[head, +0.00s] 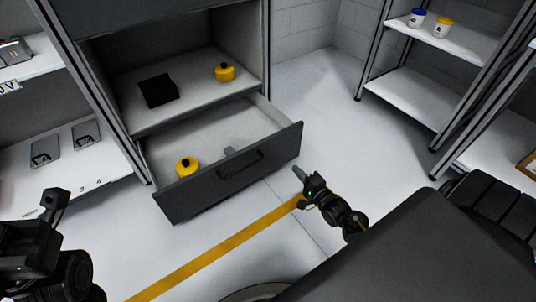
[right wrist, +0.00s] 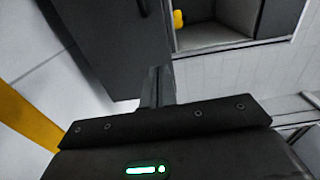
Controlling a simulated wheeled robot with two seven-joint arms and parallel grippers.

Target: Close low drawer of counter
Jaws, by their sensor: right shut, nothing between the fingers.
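The low drawer (head: 280,159) of the counter (head: 190,113) stands pulled out. It has a dark front with a black bar handle (head: 240,163). A yellow object with a black top (head: 187,167) and a small grey item (head: 231,151) lie in it. My right gripper (head: 298,172) is shut and empty, just beyond the right end of the drawer front, with a visible gap. In the right wrist view, its fingers (right wrist: 158,85) are together near a dark panel (right wrist: 120,45), apparently the drawer front. My left gripper (head: 55,199) is at the lower left, far from the drawer; its jaw opening is unclear.
Above the drawer, an open compartment holds a black box (head: 158,91) and another yellow object (head: 224,72). Shelves with blue-lidded (head: 417,18) and yellow-lidded (head: 443,28) jars stand right. The floor (head: 330,100) between is clear. A yellow floor stripe (head: 215,250) runs before the drawer.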

